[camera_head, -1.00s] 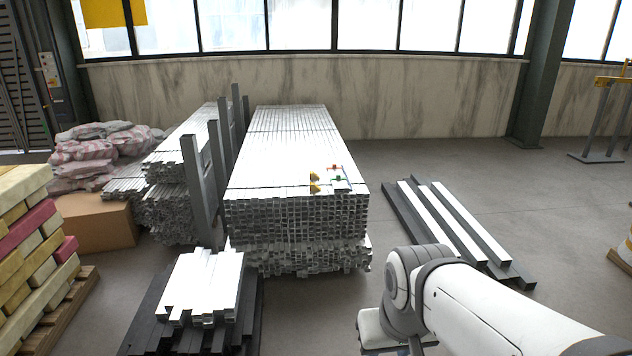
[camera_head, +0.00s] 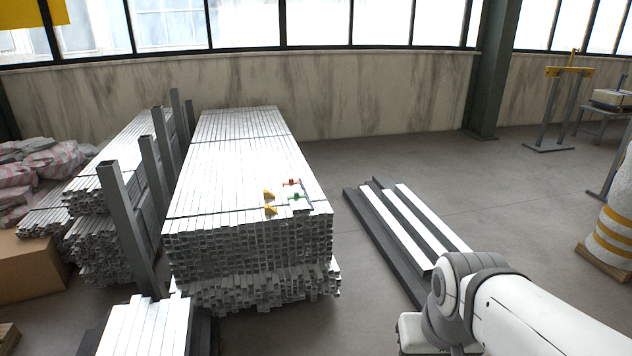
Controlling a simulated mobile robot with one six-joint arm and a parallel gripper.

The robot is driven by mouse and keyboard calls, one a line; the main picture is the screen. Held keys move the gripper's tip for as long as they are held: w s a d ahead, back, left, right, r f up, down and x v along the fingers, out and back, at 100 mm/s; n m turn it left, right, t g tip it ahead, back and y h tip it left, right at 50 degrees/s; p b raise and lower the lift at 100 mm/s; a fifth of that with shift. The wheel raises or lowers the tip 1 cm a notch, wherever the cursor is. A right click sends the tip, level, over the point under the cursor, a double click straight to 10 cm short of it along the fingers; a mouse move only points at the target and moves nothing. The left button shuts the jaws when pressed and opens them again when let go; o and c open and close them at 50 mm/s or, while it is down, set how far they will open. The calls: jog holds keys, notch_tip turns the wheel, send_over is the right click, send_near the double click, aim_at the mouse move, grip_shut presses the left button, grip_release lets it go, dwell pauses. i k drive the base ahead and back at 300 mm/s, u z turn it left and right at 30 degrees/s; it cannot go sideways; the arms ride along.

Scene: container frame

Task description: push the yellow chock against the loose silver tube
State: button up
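Two small yellow chocks (camera_head: 269,210) sit on top of the large stack of silver tubes (camera_head: 250,165), near its front right corner. One chock lies just behind the other. Which tube is loose cannot be told at this distance. Small red and green pieces on a thin frame (camera_head: 296,195) stand just right of the chocks. My arm reaches in from the lower right, well apart from the stack. My gripper's fingers are not visible; only arm links show.
Long dark and white beams (camera_head: 410,225) lie on the floor right of the stack. Grey upright posts (camera_head: 128,225) stand along its left side. A smaller pile of tubes (camera_head: 145,325) is at the front left.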

aim_at(269, 209)
jog(key=i, duration=1.1)
jog(key=u, duration=0.6)
